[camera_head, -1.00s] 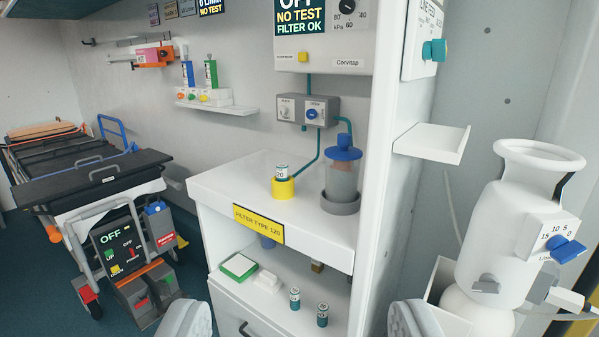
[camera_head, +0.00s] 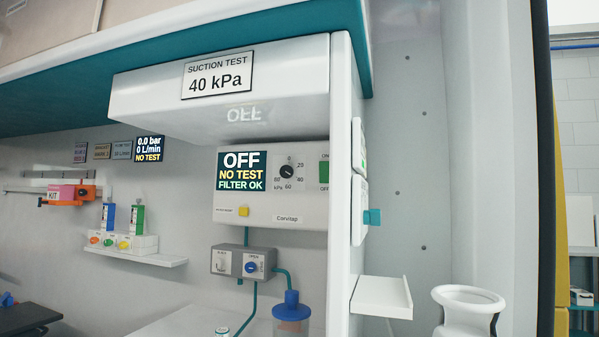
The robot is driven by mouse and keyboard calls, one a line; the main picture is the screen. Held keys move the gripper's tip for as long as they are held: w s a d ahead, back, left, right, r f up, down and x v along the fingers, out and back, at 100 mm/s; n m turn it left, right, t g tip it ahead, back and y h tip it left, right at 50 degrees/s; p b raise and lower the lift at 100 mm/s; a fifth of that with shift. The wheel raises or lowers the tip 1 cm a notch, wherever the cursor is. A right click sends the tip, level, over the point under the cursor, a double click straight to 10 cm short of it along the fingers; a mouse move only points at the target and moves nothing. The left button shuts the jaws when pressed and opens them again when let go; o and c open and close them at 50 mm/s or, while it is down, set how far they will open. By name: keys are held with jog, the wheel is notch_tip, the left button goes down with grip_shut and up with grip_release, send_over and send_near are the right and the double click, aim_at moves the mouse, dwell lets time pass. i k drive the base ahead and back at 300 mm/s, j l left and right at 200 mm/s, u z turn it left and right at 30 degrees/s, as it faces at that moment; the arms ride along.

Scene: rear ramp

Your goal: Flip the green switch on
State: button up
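The green switch (camera_head: 324,172) is a small upright rectangle at the right end of the front of a white suction unit (camera_head: 270,208). "ON" is printed above it and "OFF" below it; I cannot tell which way it is tipped. The unit's dark display (camera_head: 242,171) reads "OFF, NO TEST, FILTER OK". A black dial (camera_head: 287,172) with a kPa scale sits between display and switch, and a yellow button (camera_head: 243,211) is at the lower left. My gripper is out of the view.
A white hood (camera_head: 220,85) labelled "SUCTION TEST 40 kPa" overhangs the unit. A white upright panel (camera_head: 341,200) stands close to the right of the switch. Below are a grey valve box (camera_head: 243,262), a blue-lidded jar (camera_head: 291,312) and a small shelf (camera_head: 382,297).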

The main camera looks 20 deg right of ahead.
aim_at(323, 166)
jog(key=i+j+z, duration=0.1)
jog(key=j, duration=0.3)
jog(key=i+j+z, duration=0.1)
jog(key=j, duration=0.3)
jog(key=i+j+z, duration=0.1)
jog(key=j, duration=0.3)
jog(key=i+j+z, duration=0.1)
jog(key=j, duration=0.3)
jog(key=z, duration=0.85)
